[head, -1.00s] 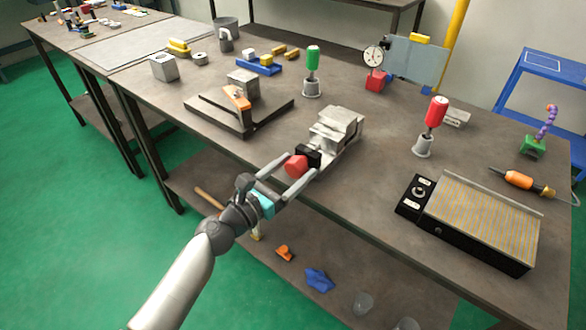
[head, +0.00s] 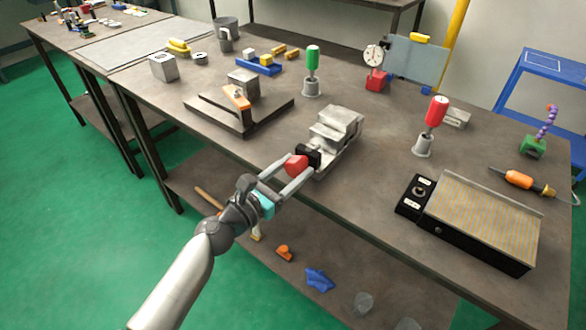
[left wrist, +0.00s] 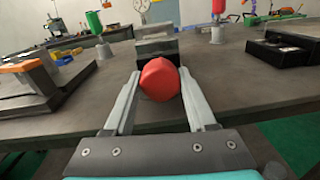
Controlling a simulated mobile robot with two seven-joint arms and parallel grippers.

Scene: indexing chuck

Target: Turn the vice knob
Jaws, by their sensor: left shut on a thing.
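The silver vice (head: 335,132) sits on the workbench near its front edge. The red vice knob (head: 296,164) sticks out from its near end, past a black collar (head: 309,152). My left gripper (head: 297,169) is shut on the red knob, one finger on each side of it. In the left wrist view the red knob (left wrist: 160,79) sits between the fingertips, with the grey vice body (left wrist: 157,45) behind it. The knob hides most of the vice's near end there. My right gripper is not in view.
A fixture with an orange lever (head: 238,97) stands left of the vice. A green-handled tool (head: 312,62) stands behind it, and a red-handled one (head: 436,112) to the right. A ribbed magnetic plate (head: 484,220) lies at the right. The bench between is clear.

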